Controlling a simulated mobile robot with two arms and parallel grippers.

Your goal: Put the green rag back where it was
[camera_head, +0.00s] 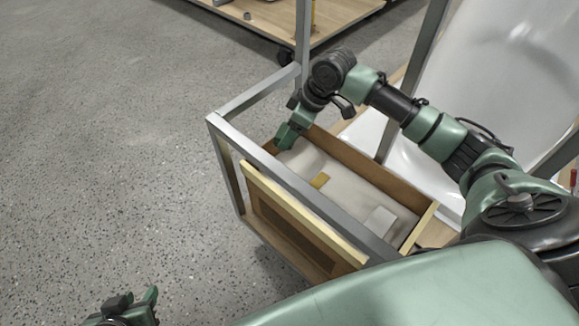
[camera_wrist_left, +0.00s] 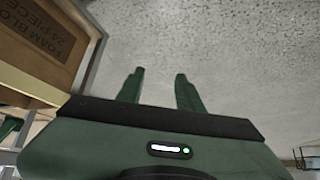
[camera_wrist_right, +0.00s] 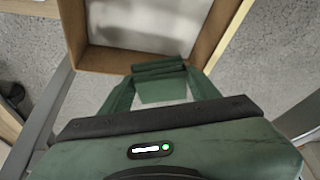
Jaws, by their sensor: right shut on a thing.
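My right gripper (camera_wrist_right: 159,70) is shut on the green rag (camera_wrist_right: 163,90), a small green patch showing between its fingers in the right wrist view. In the head view this gripper (camera_head: 287,139) is at the far left corner of an open cardboard box (camera_head: 374,176); the rag cannot be told apart from the green fingers there. My left gripper (camera_wrist_left: 160,82) is open and empty over the floor, with its fingers apart. It also shows at the bottom left of the head view (camera_head: 138,302).
A white tub shell (camera_head: 500,70) stands behind. A wooden platform (camera_head: 285,20) is at the top. The left floor is clear.

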